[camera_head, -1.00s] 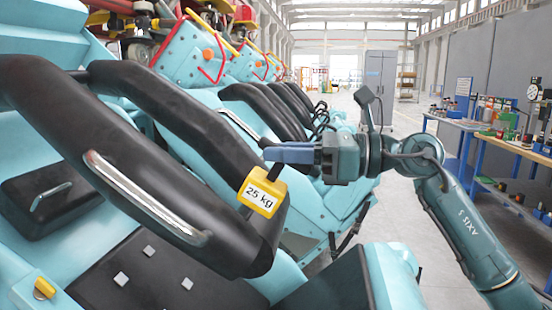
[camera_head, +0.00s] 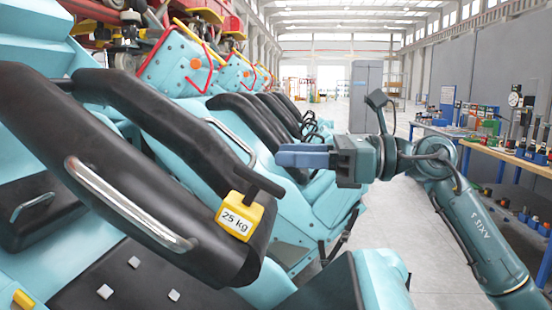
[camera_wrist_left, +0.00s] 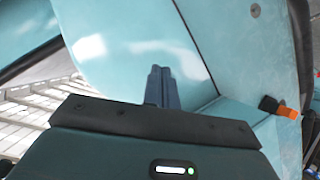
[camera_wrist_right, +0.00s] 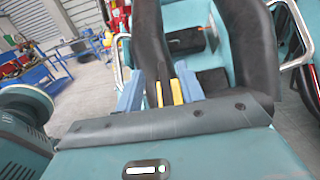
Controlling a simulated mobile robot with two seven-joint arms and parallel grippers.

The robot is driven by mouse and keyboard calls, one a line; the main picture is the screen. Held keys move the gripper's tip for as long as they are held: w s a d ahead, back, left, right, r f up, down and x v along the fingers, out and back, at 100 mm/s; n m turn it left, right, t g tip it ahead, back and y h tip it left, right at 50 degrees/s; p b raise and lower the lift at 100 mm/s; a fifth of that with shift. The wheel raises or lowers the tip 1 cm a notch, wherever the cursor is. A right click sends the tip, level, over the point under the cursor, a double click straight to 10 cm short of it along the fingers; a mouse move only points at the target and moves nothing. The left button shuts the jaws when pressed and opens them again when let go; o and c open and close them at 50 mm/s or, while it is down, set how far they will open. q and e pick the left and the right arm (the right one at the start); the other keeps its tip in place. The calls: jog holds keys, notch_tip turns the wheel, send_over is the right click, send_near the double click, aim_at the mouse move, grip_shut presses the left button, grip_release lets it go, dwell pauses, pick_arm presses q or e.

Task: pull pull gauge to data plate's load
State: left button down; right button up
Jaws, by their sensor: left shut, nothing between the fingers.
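A yellow block marked "25 kg" (camera_head: 240,215) sits at the lower end of the black padded restraint bar (camera_head: 150,130) in the head view. A black bar (camera_head: 258,181) rises from it; this looks like the pull gauge. I cannot make out a separate data plate. My right gripper (camera_head: 280,155) is above and right of the block, apart from it. In the right wrist view its blue fingers (camera_wrist_right: 160,92) are spread, with yellow strips (camera_wrist_right: 176,92) showing between them. My left gripper (camera_wrist_left: 162,86) is shut and empty before a teal panel (camera_wrist_left: 130,50).
Several teal ride cars with black restraints run back behind the near seat (camera_head: 120,270). A workbench (camera_head: 500,150) with tools stands at the right, and a grey locker (camera_head: 366,95) at the back.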

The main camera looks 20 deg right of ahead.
jog(key=b+v, duration=0.2)
jog(key=v, duration=0.7)
jog(key=shift+d, duration=0.25)
jog(key=shift+s, duration=0.1)
